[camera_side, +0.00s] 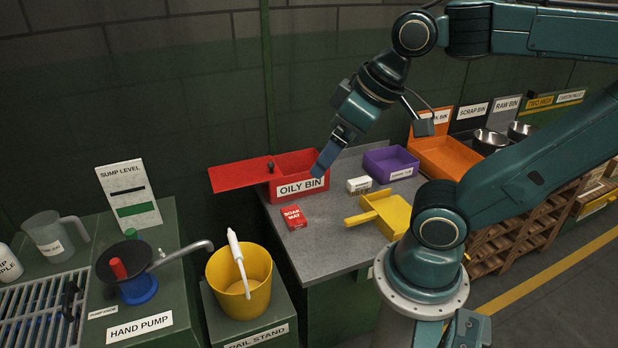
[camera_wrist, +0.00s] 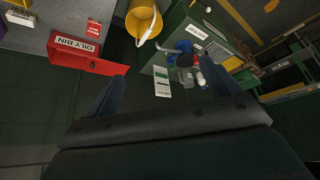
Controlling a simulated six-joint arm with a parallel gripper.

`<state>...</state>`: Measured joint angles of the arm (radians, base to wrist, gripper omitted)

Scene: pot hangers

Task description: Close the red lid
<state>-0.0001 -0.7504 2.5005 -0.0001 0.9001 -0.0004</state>
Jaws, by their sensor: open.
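The red lid (camera_side: 238,173) is a flat panel with a small black knob. It juts out to the left of the red bin labelled OILY BIN (camera_side: 302,187), and the bin's top shows open to the right of the knob. The lid also shows in the wrist view (camera_wrist: 108,67), upper left, beside the bin (camera_wrist: 62,55). My gripper (camera_side: 319,172) appears over the bin's right end in the side view; its height above it is hard to tell. In the wrist view the two fingers (camera_wrist: 160,88) are spread apart with nothing between them.
A yellow bucket (camera_side: 240,292) and hand pump (camera_side: 132,272) stand left. An orange bin (camera_side: 447,155) is right.

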